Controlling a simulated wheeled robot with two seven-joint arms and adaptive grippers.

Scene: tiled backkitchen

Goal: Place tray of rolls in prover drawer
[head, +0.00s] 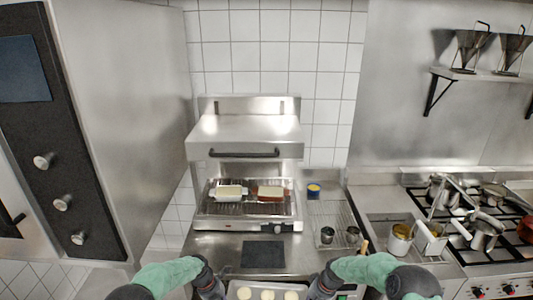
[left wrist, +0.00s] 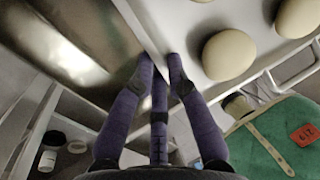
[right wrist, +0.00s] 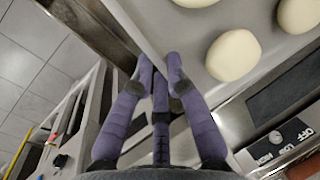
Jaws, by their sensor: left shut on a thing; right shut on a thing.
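The tray (head: 256,286) is a pale, shallow metal tray at the bottom edge of the head view, partly cut off. Several round, pale dough rolls (head: 267,295) lie on it. My left gripper (head: 223,293) is shut on the tray's left edge, and my right gripper (head: 316,292) is shut on its right edge. In the left wrist view, the fingers (left wrist: 161,62) pinch the tray's rim beside a roll (left wrist: 229,55). In the right wrist view, the fingers (right wrist: 160,62) also pinch the rim, near a roll (right wrist: 233,55). I cannot make out the prover drawer.
A steel counter with a grill (head: 247,205) holding two rectangular pieces stands ahead. A dark mat (head: 263,254) lies on the counter. A stove with pots (head: 484,235) is at the right, and a tall steel oven (head: 120,120) at the left. A control panel (right wrist: 285,140) shows in the right wrist view.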

